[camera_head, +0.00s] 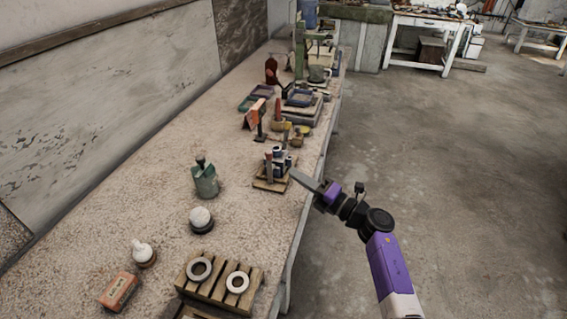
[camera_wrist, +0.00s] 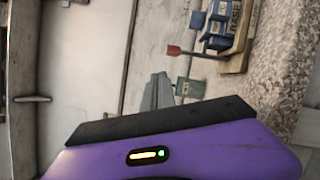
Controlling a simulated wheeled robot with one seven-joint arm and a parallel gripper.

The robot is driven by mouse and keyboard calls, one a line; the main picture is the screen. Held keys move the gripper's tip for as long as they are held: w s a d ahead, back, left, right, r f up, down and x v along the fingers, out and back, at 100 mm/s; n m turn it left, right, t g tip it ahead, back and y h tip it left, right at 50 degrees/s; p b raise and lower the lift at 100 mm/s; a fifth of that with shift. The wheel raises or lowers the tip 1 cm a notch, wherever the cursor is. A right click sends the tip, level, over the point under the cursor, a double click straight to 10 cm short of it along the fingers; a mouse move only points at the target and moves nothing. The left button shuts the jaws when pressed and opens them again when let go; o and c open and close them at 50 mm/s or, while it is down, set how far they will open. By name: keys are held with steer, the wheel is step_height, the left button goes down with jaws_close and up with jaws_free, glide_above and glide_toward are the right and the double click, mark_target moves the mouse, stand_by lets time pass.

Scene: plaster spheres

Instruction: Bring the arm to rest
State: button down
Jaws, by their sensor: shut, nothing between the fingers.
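My arm, purple and black, reaches in from the lower right of the head view, over the floor beside the workbench (camera_head: 168,180). My gripper (camera_head: 303,180) is at its far end, close to the bench's right edge, shut and empty. It is just right of a small wooden rack of bottles (camera_head: 272,172), with a gap that is hard to judge. In the wrist view my purple wrist housing fills the bottom, and a rack with blue labelled containers (camera_wrist: 228,32) shows at the top right.
The floor (camera_head: 460,190) at right is clear.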

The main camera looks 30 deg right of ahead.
steer(key=s+d+r+m+t+h, duration=0.2)
steer(key=s+r+m+t+h, duration=0.3)
steer(key=r+m, duration=0.4)
steer(key=s+a+f+m+g, duration=0.2)
steer(key=s+a+m, duration=0.3)
steer(key=s, duration=0.8)
steer(key=s+a+f+m+g, duration=0.1)
steer(key=s+a+m+g, duration=0.3)
steer(key=s, duration=0.9)
steer(key=s+a+f+m+g, duration=0.2)
steer(key=s+a+m, duration=0.5)
steer(key=s+a, duration=0.4)
steer(key=shift+s+f+m+g+h, duration=0.3)
steer(key=shift+s+g+h, duration=0.15)
steer(key=shift+s, duration=0.5)
steer(key=shift+d, duration=0.15)
